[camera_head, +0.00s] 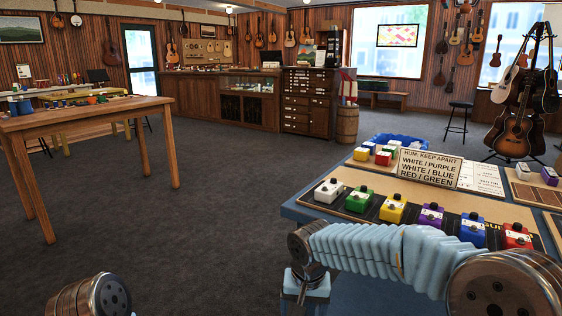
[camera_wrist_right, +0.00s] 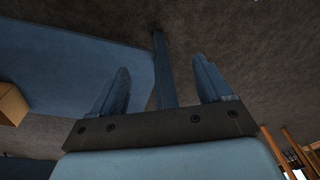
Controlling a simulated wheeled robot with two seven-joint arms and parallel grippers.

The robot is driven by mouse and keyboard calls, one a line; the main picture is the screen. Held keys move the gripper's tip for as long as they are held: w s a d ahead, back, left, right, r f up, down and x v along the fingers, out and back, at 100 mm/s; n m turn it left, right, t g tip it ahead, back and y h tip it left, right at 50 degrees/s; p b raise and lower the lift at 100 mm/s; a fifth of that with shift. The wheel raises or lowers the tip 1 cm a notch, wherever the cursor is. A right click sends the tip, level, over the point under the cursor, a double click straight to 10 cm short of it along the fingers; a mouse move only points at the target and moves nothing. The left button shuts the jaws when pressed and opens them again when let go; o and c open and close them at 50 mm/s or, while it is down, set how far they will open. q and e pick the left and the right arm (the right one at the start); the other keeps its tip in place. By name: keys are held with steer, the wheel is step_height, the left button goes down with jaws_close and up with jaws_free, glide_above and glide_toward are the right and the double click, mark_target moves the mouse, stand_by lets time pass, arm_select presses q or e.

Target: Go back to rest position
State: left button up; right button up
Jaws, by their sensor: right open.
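My right arm reaches across the lower right of the head view, in front of the blue pedal table (camera_head: 300,212). Its wrist bends down at the table's left corner, and the right gripper's fingertips are not clear there. In the right wrist view the right gripper (camera_wrist_right: 161,85) is open, its two dark blue fingers wide apart with nothing between them. Past them are a blue table surface (camera_wrist_right: 70,65), a blue post (camera_wrist_right: 164,70) and the dark floor. Of my left arm only a rounded joint shows at the lower left of the head view; its gripper is out of view.
A wooden workbench (camera_head: 90,112) stands at left. Guitars (camera_head: 517,133) stand at right. Grey carpet (camera_head: 220,200) between is clear.

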steer(key=s+d+f+g+y, duration=0.15)
steer(key=s+f, duration=0.25)
steer(key=f, duration=0.7)
steer(key=s+d+f+y, duration=0.15)
steer(key=s+f, duration=0.25)
steer(key=f, duration=0.8)
steer(key=s+d+f+y, duration=0.1)
steer(key=s+d+f, duration=0.1)
steer(key=s+f, duration=0.6)
steer(key=s, duration=0.3)
steer(key=shift+f+m, duration=0.2)
steer(key=shift+m, duration=0.1)
steer(key=shift+d, duration=0.1)
